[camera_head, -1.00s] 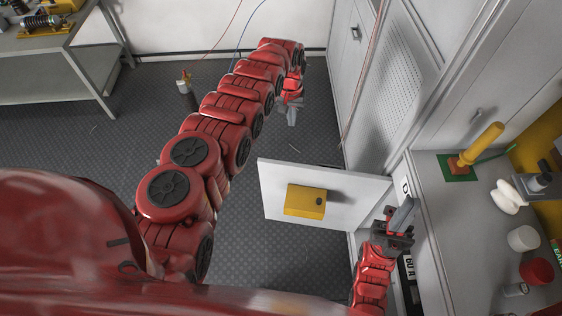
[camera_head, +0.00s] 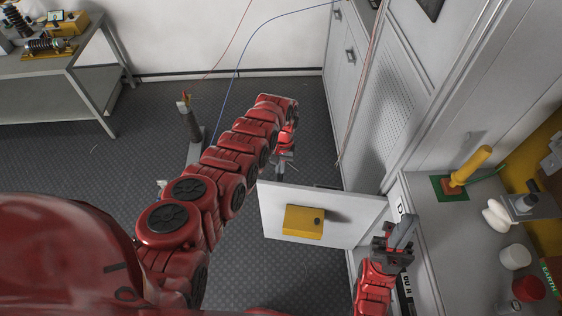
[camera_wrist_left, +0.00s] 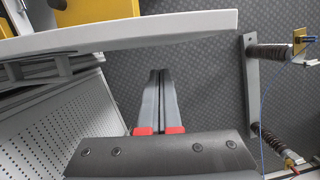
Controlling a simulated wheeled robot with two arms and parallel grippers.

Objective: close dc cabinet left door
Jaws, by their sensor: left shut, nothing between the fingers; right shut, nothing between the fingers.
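The cabinet's left door (camera_head: 350,228), a white panel with a yellow box (camera_head: 304,222) on its inner face, stands open, jutting left from the cabinet. In the left wrist view the door (camera_wrist_left: 190,28) crosses the top as a pale slab edge, with yellow behind it. My left gripper (camera_head: 283,172) is shut and empty at the door's far side, near its free left end; its fingers (camera_wrist_left: 157,100) point towards the door edge. Whether they touch it I cannot tell. My right gripper (camera_head: 402,232) is shut and empty, by the door's right, hinged end.
A grey worktop (camera_head: 445,225) at the right holds a yellow-handled tool (camera_head: 472,165), white pieces and a red jar. A tall cabinet with a perforated panel (camera_head: 385,100) stands behind. A post-like stand (camera_head: 192,125) is on the floor left of my left arm.

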